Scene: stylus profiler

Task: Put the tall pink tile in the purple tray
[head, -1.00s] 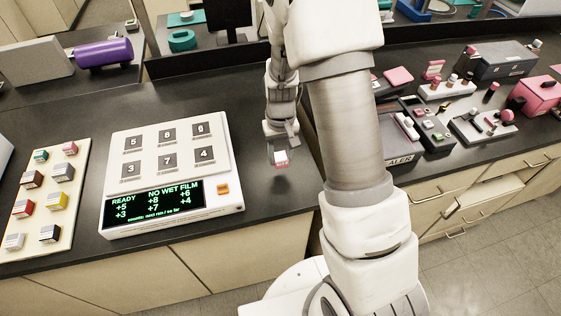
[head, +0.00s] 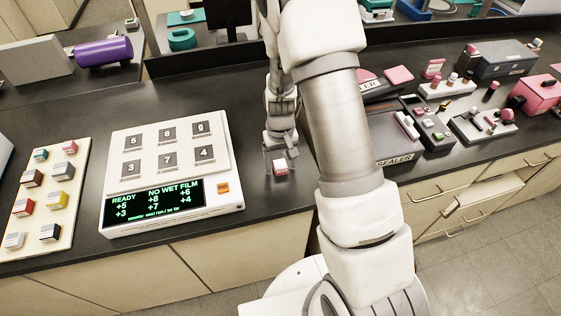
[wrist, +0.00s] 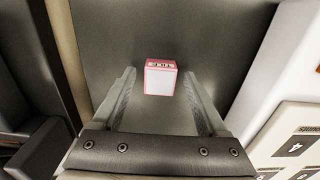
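A small pink tile with a white face (head: 281,168) is on the dark counter, right of the white numbered device. In the wrist view the pink tile (wrist: 161,79) sits between and slightly beyond my fingertips, with a gap on each side. My gripper (head: 281,160) points down over it, and its fingers (wrist: 160,82) are spread open. Another pink-topped tile (head: 69,148) is on the cream board at the left. I cannot make out a purple tray in these views.
The white device (head: 165,170) with a green-lit display stands close left of my gripper. The sealer (head: 394,152) and a grey case (head: 505,60) are on the right counter. A purple cylinder (head: 103,53) lies at the back left. Bare counter surrounds the tile.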

